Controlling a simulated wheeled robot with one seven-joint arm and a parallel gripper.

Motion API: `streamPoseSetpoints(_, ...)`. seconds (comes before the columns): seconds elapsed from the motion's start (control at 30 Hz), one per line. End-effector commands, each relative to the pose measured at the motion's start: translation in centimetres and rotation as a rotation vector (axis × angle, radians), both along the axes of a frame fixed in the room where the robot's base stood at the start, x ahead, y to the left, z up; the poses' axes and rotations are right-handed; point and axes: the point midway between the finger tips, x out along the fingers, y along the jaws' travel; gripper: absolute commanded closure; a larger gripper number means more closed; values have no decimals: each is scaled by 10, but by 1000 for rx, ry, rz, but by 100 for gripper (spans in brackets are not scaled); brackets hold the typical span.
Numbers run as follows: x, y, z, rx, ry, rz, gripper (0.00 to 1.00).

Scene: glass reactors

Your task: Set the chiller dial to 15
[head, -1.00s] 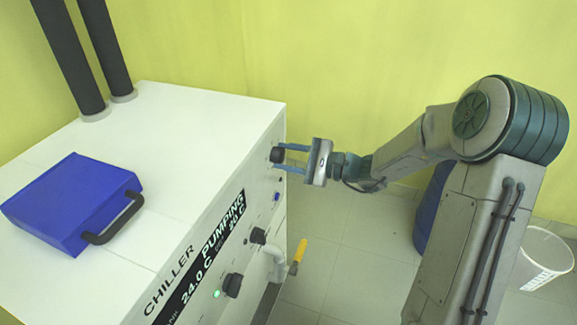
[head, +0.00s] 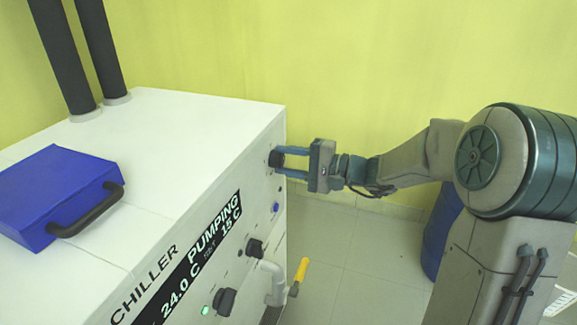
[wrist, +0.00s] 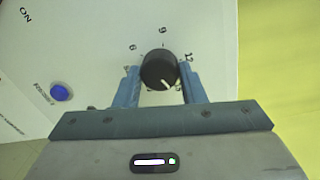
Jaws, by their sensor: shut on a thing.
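The chiller (head: 150,122) is a large white box. On its front face, near the far top corner, is a black round dial (head: 277,158), also in the wrist view (wrist: 158,68). Figures 6, 9 and 12 show around it; its white pointer mark points down and slightly right in that view, and lower figures are partly hidden by my fingers. My gripper (head: 279,162) is shut on the dial, with a blue finger on each side. The display (head: 205,245) reads PUMPING, 24.0 C and a set value of 15 C.
Lower on the front are two black knobs (head: 255,248), a lit green light (head: 205,310) and a yellow-handled valve (head: 300,272). A blue button (wrist: 60,92) sits near the dial. A blue case (head: 55,195) and two dark hoses (head: 95,50) are on top.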

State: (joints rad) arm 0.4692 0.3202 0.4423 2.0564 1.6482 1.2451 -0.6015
Motion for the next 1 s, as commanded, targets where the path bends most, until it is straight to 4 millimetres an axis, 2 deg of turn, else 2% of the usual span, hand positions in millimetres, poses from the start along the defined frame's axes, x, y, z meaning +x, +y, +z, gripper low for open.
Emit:
streamPoseSetpoints(0.4,-1,0,-2,-4,-2,2,86)
streamPoseSetpoints(0.43,-1,0,-2,-4,-2,2,55)
streamPoseSetpoints(0.5,-1,0,-2,-4,-2,2,42)
streamPoseSetpoints(0.83,-1,-4,0,-3,-3,0,42)
streamPoseSetpoints(1.0,-8,-26,2,-3,-2,-5,42)
